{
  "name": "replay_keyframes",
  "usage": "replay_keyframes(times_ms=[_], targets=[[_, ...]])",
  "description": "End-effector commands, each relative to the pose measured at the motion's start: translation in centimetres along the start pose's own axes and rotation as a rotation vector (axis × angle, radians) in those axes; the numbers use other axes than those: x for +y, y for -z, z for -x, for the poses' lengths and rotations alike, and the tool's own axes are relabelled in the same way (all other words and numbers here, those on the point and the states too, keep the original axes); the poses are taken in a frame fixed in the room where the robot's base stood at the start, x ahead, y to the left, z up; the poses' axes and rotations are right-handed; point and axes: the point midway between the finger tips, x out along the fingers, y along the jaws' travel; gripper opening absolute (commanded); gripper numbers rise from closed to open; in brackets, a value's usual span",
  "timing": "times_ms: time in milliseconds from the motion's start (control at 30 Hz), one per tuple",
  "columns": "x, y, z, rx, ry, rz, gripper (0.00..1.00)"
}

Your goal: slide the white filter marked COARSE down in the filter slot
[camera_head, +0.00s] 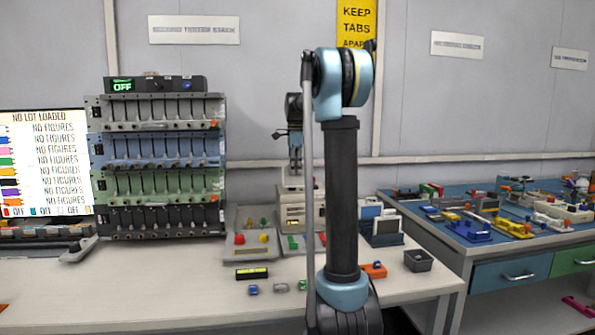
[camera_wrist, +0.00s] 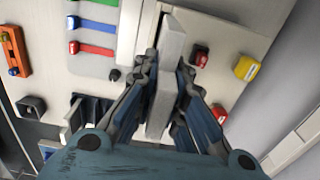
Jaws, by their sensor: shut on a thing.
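My gripper (camera_wrist: 166,68) is shut on a pale grey-white slab, the filter (camera_wrist: 172,42), in the wrist view. The slab stands on edge between the two finger pads and runs beyond them toward the top of the picture. No marking on it can be read. In the head view my wrist (camera_head: 294,125) is behind my arm column, above a beige bench unit (camera_head: 293,207); the fingers are too small to make out there. The filter slot cannot be made out, and I cannot tell whether the slab's far edge touches anything.
Red and yellow buttons (camera_wrist: 245,68) lie right of the slab in the wrist view; blue, green and red bars (camera_wrist: 95,24) lie left. In the head view a cell rack (camera_head: 160,165) stands left, and a dark bin (camera_head: 418,260) and orange block (camera_head: 375,270) sit right.

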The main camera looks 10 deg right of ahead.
Motion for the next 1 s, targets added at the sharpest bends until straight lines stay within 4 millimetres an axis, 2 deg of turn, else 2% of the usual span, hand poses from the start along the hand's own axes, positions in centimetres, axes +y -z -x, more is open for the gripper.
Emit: replay_keyframes(times_ms=[367, 1000], targets=[[0.0, 0.7, -0.3, 0.000, -0.001, -0.009, 0.00], [0.0, 0.6, -4.9, 0.000, -0.001, -0.008, 0.00]])
